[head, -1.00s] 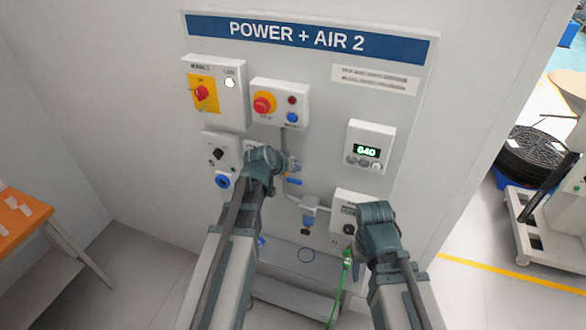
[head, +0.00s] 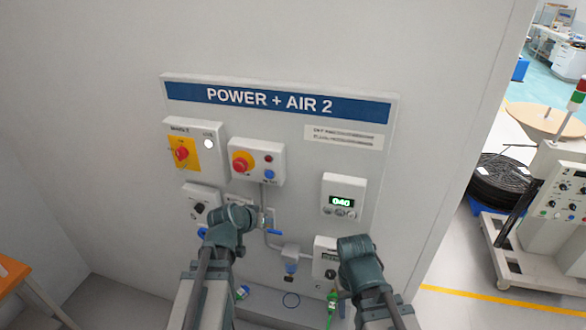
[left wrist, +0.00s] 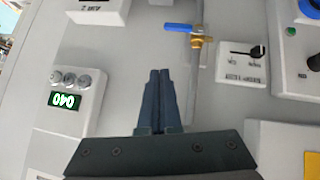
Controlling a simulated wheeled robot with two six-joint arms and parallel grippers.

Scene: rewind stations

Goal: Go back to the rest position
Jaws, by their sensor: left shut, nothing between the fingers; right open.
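My left gripper (left wrist: 160,98) shows in the left wrist view with its two fingers together and nothing between them, in front of the grey panel. In the head view my left arm's wrist (head: 232,216) covers part of the lower-left boxes and pipe. My right arm's wrist (head: 357,252) is in front of the lower right of the panel, beside the gauge box (head: 326,262). Its fingertips are hidden behind the wrist. The panel, with its blue "POWER + AIR 2" sign (head: 275,101), is upright on the wall.
A display box reading 040 (head: 342,200) and an emergency-stop box (head: 257,161) are on the panel. A blue-handled valve (left wrist: 190,32) is beyond the left fingers. A green hose (head: 331,306) hangs near my right arm. An orange table (head: 12,276) stands left.

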